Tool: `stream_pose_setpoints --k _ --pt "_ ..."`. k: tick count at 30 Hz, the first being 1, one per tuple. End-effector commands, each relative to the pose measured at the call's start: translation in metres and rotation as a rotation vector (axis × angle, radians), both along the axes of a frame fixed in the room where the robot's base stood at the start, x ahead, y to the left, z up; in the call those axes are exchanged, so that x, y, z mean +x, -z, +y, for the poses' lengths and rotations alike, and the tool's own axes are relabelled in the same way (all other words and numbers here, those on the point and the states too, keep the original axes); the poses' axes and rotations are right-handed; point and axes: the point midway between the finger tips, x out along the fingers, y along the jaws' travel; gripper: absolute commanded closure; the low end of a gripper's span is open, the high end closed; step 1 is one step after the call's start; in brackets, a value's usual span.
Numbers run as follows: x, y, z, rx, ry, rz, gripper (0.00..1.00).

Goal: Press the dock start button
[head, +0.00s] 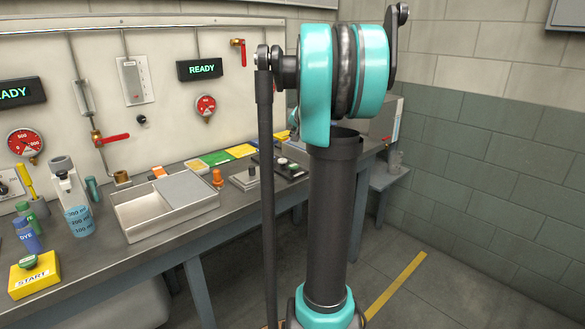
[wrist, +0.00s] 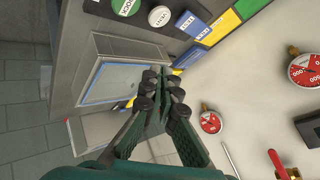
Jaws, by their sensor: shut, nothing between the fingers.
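In the wrist view, a round green button (wrist: 125,5) sits at the top edge, with an upside-down label that seems to read DOCK. A white button (wrist: 160,17) is right beside it. In the head view, a small black box (head: 290,170) with buttons lies on the bench behind my arm. A separate yellow box (head: 36,275) marked START, with a green button on top, stands at the front left. My gripper (wrist: 163,78) is shut and empty, apart from the green button and below it in the wrist picture. My arm hides it in the head view.
A grey unit with a pale panel (wrist: 110,82) lies behind my fingers in the wrist view. Red gauges (wrist: 210,122) and a red valve handle are on the wall.

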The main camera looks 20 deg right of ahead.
Motion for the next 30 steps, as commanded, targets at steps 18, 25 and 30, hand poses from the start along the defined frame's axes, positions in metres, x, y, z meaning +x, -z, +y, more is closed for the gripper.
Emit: stream_pose_setpoints --k 18,25,30 --pt "0.000 0.035 0.001 -0.001 -0.002 0.001 1.00" --pt "0.000 0.065 0.001 -0.001 -0.002 0.001 1.00" --pt "0.000 0.080 0.001 -0.001 -0.002 0.001 1.00"
